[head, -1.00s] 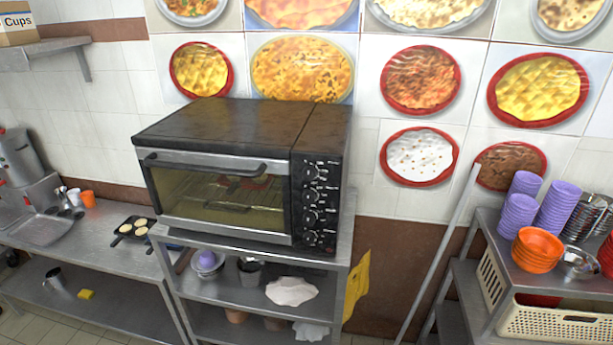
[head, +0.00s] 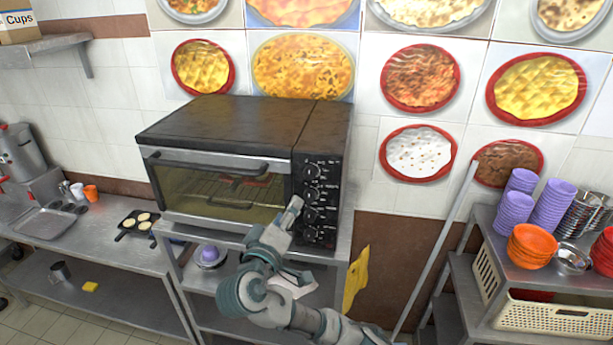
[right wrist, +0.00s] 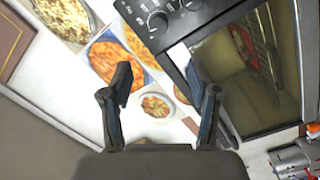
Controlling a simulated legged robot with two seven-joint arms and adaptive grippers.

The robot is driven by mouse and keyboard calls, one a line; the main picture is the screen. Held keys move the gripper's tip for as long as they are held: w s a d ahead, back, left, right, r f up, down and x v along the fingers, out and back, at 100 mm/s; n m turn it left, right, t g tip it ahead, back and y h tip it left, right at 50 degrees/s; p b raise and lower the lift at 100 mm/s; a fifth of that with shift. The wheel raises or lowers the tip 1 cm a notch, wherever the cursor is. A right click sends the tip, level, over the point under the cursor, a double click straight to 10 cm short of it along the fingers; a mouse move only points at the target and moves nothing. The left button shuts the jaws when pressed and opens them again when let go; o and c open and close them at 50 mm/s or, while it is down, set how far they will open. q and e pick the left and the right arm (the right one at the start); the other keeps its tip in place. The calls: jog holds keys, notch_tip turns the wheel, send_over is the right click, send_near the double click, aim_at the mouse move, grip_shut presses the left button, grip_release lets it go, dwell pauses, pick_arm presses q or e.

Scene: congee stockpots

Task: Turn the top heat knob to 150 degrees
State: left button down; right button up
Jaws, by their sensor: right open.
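The black oven (head: 235,125) stands on a metal shelf unit, with a column of several dark knobs on its right front panel. The top heat knob (head: 312,171) shows uncovered in the head view. My right gripper (head: 293,208) is in front of the oven's lower front, left of the lower knobs and below the top one. In the right wrist view, my right gripper (right wrist: 160,78) has its two fingers apart with nothing between them. A knob (right wrist: 158,20) shows beyond the fingertips, but I cannot tell which one it is. My left gripper is not in view.
The oven's door handle (head: 207,164) sticks out left of the panel. A pole (head: 440,245) leans right of the shelf unit. Purple bowls (head: 552,207) and orange bowls (head: 537,243) stand on a rack at right. A pan (head: 137,222) lies on the left counter.

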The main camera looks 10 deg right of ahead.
aim_at(308, 176)
jog(key=p+x, duration=0.4)
jog(key=x, duration=1.1)
jog(key=shift+d, duration=0.1)
jog(key=shift+c, duration=0.3)
jog(key=c, duration=1.1)
